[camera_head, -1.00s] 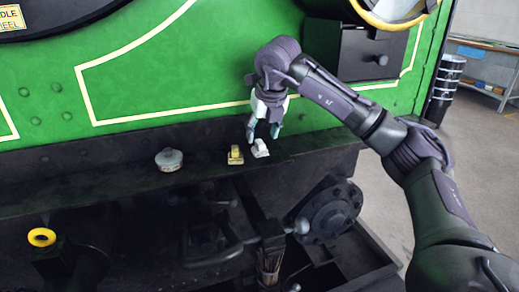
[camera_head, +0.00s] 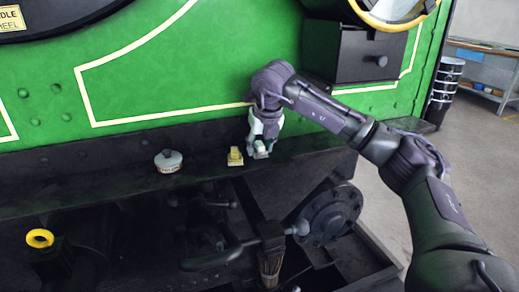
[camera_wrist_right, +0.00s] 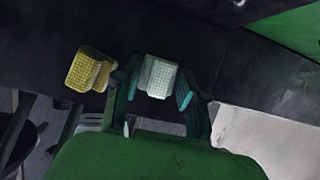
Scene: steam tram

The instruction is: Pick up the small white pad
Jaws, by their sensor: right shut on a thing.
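The small white pad (camera_head: 260,150) is on the dark ledge of the green tram, at the right end of a short row of items. My right gripper (camera_head: 262,143) comes down over it from above and is shut on it. In the right wrist view the white pad (camera_wrist_right: 158,76) shows a textured, ribbed face between the two fingertips (camera_wrist_right: 157,88). The gripper hides part of the pad in the head view. I cannot tell whether the pad still touches the ledge. My left gripper is not in view.
A yellow pad (camera_head: 235,157) stands just left of the white pad, close to my right gripper; it also shows in the right wrist view (camera_wrist_right: 88,70). A round grey-lidded pot (camera_head: 169,161) is further left on the ledge. The green tram wall (camera_head: 180,70) rises behind.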

